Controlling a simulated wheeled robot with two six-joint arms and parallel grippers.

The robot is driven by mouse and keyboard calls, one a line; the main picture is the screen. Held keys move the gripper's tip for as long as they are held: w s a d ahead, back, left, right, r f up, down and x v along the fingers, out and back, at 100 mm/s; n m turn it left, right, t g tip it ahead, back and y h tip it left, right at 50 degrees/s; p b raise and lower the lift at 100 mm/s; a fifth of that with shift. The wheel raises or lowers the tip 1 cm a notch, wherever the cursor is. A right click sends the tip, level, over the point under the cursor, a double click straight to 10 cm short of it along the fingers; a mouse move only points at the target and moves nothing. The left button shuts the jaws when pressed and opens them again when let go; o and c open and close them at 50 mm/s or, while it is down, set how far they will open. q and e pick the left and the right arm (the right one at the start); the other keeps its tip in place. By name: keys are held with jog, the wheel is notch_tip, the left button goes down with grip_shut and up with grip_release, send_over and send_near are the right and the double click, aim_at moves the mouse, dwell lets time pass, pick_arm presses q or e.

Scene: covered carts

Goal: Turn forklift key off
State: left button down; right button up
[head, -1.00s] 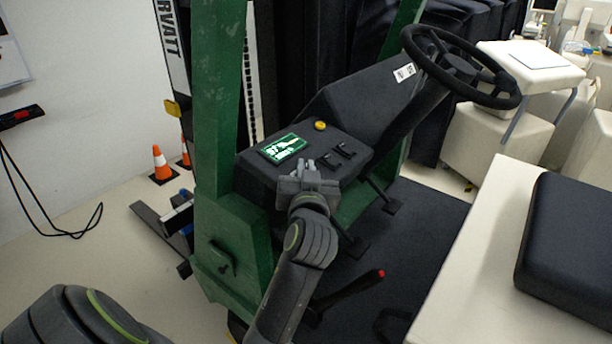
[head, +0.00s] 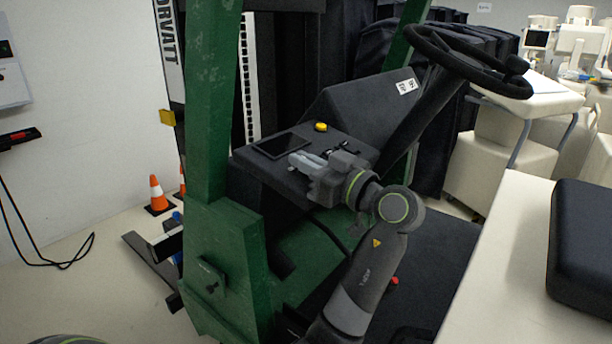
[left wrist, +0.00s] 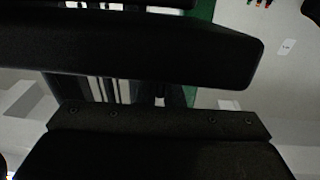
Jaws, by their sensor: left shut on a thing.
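The forklift's dark dashboard (head: 262,165) shows in the head view between the green post and the steering wheel. Its display (head: 279,146) is dark. My left gripper (head: 302,160) is at the dashboard top, just right of the display, with its fingers pointing left. It is shut on the forklift key, which its fingers hide. The left wrist view shows mostly dark, close surfaces, and I cannot make out the key there. My right gripper is not in view.
A yellow button (head: 320,127) and black switches (head: 347,147) sit near the gripper. The steering wheel (head: 470,62) is up to the right, a green post (head: 208,110) to the left. A black seat (head: 585,240) is at the right. Orange cones (head: 157,192) stand on the floor.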

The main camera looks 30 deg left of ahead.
pick_arm(q)
jog(key=shift+n+g+b, duration=0.3)
jog(key=shift+n+g, duration=0.2)
jog(key=shift+g, duration=0.1)
jog(key=shift+r, duration=0.1)
jog(key=c, duration=1.6)
grip_release()
jog(key=shift+a, duration=0.1)
jog(key=shift+o, duration=0.2)
